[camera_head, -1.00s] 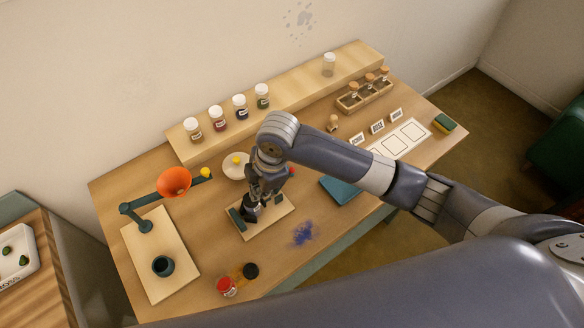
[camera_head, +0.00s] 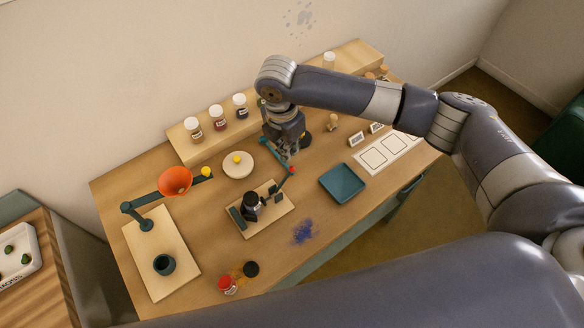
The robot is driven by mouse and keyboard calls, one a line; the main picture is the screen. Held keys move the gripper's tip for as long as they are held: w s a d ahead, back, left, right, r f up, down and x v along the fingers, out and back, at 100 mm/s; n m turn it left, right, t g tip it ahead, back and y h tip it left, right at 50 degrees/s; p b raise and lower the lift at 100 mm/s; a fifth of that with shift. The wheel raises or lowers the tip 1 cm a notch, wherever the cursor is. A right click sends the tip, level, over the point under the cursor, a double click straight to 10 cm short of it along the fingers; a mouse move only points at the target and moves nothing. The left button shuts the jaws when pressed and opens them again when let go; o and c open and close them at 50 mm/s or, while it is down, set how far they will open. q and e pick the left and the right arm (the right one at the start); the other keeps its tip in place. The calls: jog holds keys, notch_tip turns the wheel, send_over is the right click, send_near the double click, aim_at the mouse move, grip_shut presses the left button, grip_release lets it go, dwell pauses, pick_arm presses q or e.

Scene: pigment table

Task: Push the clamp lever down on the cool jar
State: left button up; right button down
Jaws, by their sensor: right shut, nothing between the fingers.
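A small dark jar (camera_head: 251,203) stands in a clamp fixture on a light wooden board (camera_head: 277,216) near the middle of the table; I cannot read a label on it. The clamp lever (camera_head: 283,180) rises from the fixture's right side, tilted up to the right, with a red ball (camera_head: 292,170) at its end. My right gripper (camera_head: 287,154) is shut and empty, beyond the lever's red ball. I cannot tell whether it touches the teal bar beside it. My left gripper is not in view.
An orange lamp (camera_head: 174,181) and a dark cup (camera_head: 164,264) stand at the left. A round pale plate (camera_head: 238,172) with a yellow ball is left of the gripper. A teal tray (camera_head: 343,183) lies right. Several lidded jars stand on the back shelf (camera_head: 185,144).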

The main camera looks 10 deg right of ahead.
aim_at(291, 169)
jog(key=shift+w+d+f, duration=0.1)
jog(key=shift+d+f, duration=0.05)
jog(key=shift+f, duration=1.6)
jog(key=shift+w+d+f, duration=0.1)
jog(key=shift+d+f, duration=0.05)
jog(key=shift+f, duration=1.7)
